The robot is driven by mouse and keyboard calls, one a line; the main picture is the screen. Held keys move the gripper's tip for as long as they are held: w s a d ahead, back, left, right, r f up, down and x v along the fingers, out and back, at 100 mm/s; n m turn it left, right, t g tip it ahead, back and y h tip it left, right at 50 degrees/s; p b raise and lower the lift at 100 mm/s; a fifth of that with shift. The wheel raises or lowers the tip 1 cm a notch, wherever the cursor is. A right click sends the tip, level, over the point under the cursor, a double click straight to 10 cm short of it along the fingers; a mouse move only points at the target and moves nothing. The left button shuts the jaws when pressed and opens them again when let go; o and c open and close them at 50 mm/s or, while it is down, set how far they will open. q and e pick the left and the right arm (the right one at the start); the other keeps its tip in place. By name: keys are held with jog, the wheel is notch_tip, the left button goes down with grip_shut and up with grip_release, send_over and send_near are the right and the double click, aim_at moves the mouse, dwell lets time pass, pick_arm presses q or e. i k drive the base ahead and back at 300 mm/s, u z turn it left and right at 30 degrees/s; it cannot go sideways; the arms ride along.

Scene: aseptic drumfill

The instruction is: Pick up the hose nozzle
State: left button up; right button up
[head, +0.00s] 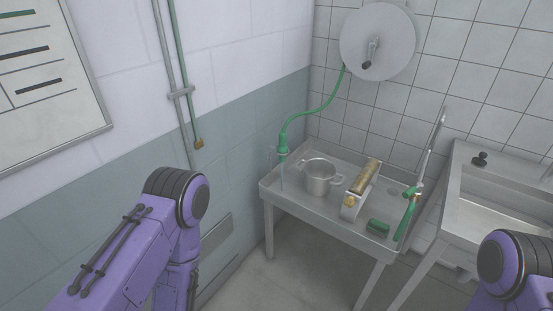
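A green hose (321,112) runs from a round white reel (378,42) on the tiled wall down to a green nozzle (283,147). The nozzle is upright at the back left corner of a steel table (279,201), with a thin stem below it. I cannot tell what holds it there. My purple arms show at the lower left and lower right, both apart from the nozzle. Neither gripper is in the picture.
On the table are a steel pot (319,175), a brush-like brown block (367,174), a white item with a brass end (350,205), a green block (378,226) and a green-handled tool (409,209). A sink (492,222) stands right.

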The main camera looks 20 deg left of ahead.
aim_at(282, 147)
jog(key=u, duration=0.25)
jog(key=i, duration=1.1)
jog(key=z, duration=0.75)
